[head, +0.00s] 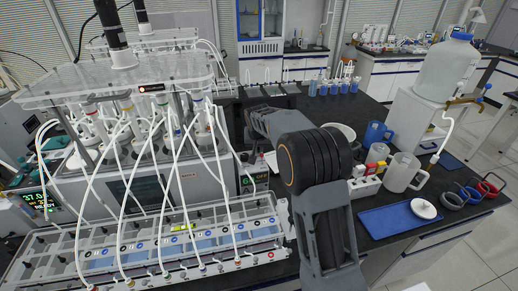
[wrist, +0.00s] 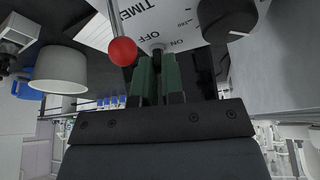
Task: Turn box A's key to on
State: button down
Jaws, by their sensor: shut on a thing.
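Box A's pale panel (wrist: 185,22) fills the top of the wrist view, with upside-down lettering for "TIMER", "OFF" and "ON". My gripper (wrist: 158,62) has its green fingers closed on the small dark key (wrist: 157,47) at the panel, beside "ON". Most of the key is hidden between the fingers, so its exact angle is unclear. In the head view part of the panel with "OFF" (head: 261,177) shows left of my arm; the fingers and key are not clearly seen there.
Close to the fingers in the wrist view are a red-balled lever (wrist: 122,51) and a black knob (wrist: 228,18). In the head view a tubing rack (head: 150,240) stands at the front left. A power strip (head: 366,184), mugs (head: 403,172) and a blue tray (head: 385,222) lie to the right.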

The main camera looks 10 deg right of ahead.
jog(key=shift+m+h+b, duration=0.5)
jog(key=shift+m+b, duration=0.25)
jog(key=shift+m, duration=0.75)
jog(key=c, duration=1.2)
grip_release()
jog(key=shift+c, duration=0.2)
jog(key=b+v, duration=0.1)
jog(key=v, duration=1.3)
jog(key=shift+w+b, duration=0.3)
jog(key=shift+b, duration=0.05)
